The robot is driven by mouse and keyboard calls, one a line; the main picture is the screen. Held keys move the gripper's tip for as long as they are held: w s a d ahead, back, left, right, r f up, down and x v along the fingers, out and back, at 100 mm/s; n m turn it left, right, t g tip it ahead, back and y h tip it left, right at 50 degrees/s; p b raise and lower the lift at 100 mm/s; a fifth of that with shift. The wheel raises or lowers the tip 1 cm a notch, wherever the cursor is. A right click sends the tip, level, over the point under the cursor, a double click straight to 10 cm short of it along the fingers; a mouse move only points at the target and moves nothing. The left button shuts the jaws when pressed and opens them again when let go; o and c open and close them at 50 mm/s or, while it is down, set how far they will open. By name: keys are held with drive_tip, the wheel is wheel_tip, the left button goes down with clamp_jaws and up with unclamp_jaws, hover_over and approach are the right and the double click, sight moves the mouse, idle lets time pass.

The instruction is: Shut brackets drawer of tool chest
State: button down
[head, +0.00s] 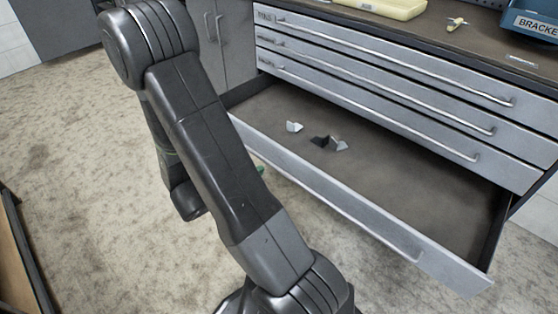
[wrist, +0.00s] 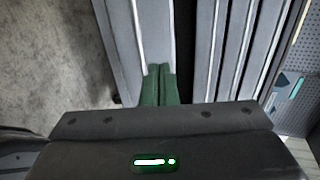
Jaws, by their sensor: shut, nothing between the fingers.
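The tool chest (head: 400,75) has three closed grey drawers above and a low bottom drawer (head: 330,195) pulled far out. Its front panel and long handle face the lower left; I cannot read a label on it. A few small brackets (head: 330,142) lie inside. My gripper shows as a bit of green (head: 260,169) past my arm, near the outer side of the drawer front. In the wrist view its green fingers (wrist: 160,70) are shut and empty, overlapping the grey front panel (wrist: 153,30). I cannot tell whether they touch it.
On the chest top are a yellow tray (head: 385,7), a small yellow item (head: 456,23) and a blue bin (head: 540,22) with a partly cut-off "BRACKE" label. A brown edge (head: 20,260) stands at the lower left. The floor left of the drawer is clear.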

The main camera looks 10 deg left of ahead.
drive_tip(key=b, duration=0.2)
approach(287, 155)
drive_tip(key=x, duration=0.5)
drive_tip(key=shift+s+f, duration=0.1)
drive_tip(key=shift+f, duration=0.15)
drive_tip(key=shift+w+d, duration=0.45)
drive_tip(key=shift+w, duration=0.25)
drive_tip(key=shift+w+d, duration=0.25)
drive_tip(key=shift+w, duration=0.15)
drive_tip(key=w+d+b, duration=0.1)
drive_tip(key=w+d, duration=0.7)
drive_tip(key=w, duration=0.4)
drive_tip(key=w+d+b, duration=0.1)
drive_tip(key=w+d, duration=0.8)
drive_tip(key=w, duration=0.4)
drive_tip(key=shift+w, duration=0.2)
drive_tip(key=shift+d+r, duration=0.1)
drive_tip(key=shift+r, duration=0.15)
